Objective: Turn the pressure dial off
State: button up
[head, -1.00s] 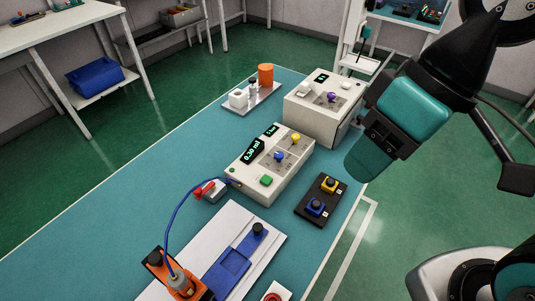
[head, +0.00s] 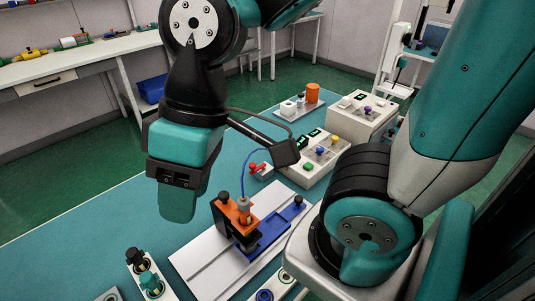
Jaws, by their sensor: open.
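A white dispenser box (head: 291,172) with dark displays stands on the teal table. It carries a blue dial (head: 320,150), a yellow dial (head: 334,140) and a green button (head: 308,166). A second white box (head: 346,127) behind it has a purple dial (head: 367,109). I cannot read which dial is for pressure. My gripper (head: 178,208) points down above the table, well to the left of both boxes, open and empty. It touches none of the dials. My arm partly covers the right of the scene.
An orange clamp (head: 228,215) with a tool and blue tube stands on a white plate (head: 196,256), right of my gripper. Black and green knobs (head: 150,280) are at the front. A tray (head: 293,115) with an orange cup (head: 313,92) is farther back. The table's left part (head: 80,235) is clear.

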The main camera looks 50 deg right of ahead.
aim_at(320, 149)
jog(key=u, duration=0.25)
jog(key=k, duration=0.4)
jog(key=z, duration=1.15)
jog(key=i, duration=0.5)
jog(key=u, duration=0.05)
